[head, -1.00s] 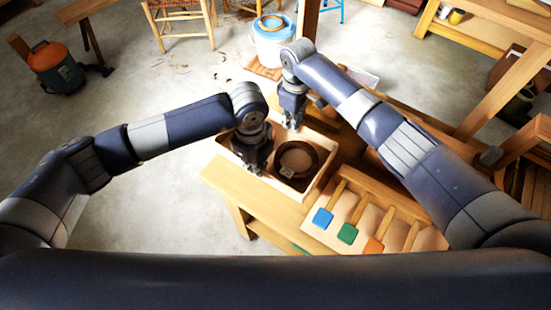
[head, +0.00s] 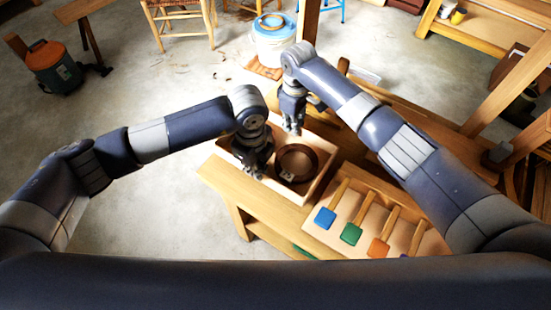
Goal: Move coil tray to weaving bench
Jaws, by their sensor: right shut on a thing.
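The coil tray (head: 321,184) is a shallow pale wooden box with a dark brown coil (head: 298,163) in it. It is at the middle of the head view, over a light wooden bench (head: 221,178). My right gripper (head: 292,128) is at the tray's far side, shut on its rim; the fingertips are small in the picture. My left gripper (head: 257,171) points down at the tray's left side, beside the coil. Its fingers are dark and I cannot tell whether they are closed. Which surface is the weaving bench is not clear.
A blue-and-white bucket (head: 273,45) stands beyond. Wooden frame beams (head: 500,85) are at right. The floor at left is open.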

